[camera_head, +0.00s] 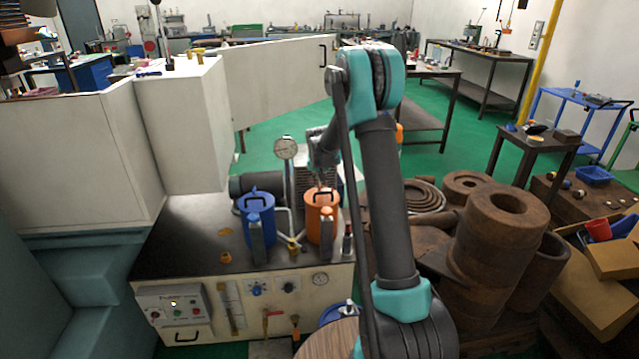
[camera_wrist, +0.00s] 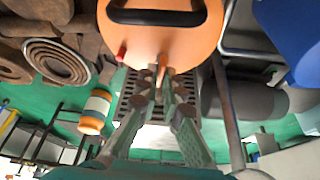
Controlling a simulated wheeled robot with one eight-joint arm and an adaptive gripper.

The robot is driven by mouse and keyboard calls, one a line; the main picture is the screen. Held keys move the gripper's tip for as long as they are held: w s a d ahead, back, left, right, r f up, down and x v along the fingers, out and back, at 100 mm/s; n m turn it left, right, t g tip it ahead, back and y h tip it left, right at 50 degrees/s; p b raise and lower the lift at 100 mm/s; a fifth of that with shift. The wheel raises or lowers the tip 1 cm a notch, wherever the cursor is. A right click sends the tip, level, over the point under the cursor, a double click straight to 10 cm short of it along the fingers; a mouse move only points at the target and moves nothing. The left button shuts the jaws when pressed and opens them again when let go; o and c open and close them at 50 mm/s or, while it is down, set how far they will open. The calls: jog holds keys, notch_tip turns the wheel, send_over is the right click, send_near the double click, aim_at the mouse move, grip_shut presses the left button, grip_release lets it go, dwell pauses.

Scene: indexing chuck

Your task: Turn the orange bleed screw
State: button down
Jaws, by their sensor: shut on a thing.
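The orange canister (camera_head: 321,215) with a dark handle stands on the bench's dark top. It fills the top middle of the wrist view (camera_wrist: 160,35). The orange bleed screw (camera_wrist: 161,74) shows as a small orange piece at the canister's lower edge in the wrist view, between my fingertips. My gripper (camera_wrist: 161,80) is closed in on it from both sides. In the head view my gripper (camera_head: 322,180) reaches down behind the top of the orange canister, and the screw is hidden there.
A blue canister (camera_head: 257,216) stands left of the orange one. A round dial gauge (camera_head: 287,148) rises behind them. Rusty cylinders (camera_head: 500,230) crowd the right side. An orange and white jar (camera_wrist: 95,110) shows in the wrist view. The bench top's left part (camera_head: 185,235) is mostly clear.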

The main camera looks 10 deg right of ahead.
dwell(0.4)
jog(key=n+y, duration=0.1)
jog(key=n, duration=0.2)
jog(key=shift+d, duration=0.15)
jog(key=n+y, duration=0.1)
jog(key=n, duration=0.1)
jog(key=n+y, duration=0.1)
jog(key=n, duration=0.1)
jog(key=shift+d+n+g, duration=0.15)
jog(key=shift+n+g, duration=0.15)
jog(key=n+y, duration=0.1)
jog(key=n, duration=0.2)
jog(key=shift+w+n+g, duration=0.1)
jog(key=shift+n+g, duration=0.2)
jog(key=shift+g, duration=0.1)
jog(key=shift+w+n+g+y, duration=0.1)
jog(key=shift+n+g+y, duration=0.4)
jog(key=shift+n, duration=1.2)
jog(key=c, duration=1.7)
grip_release()
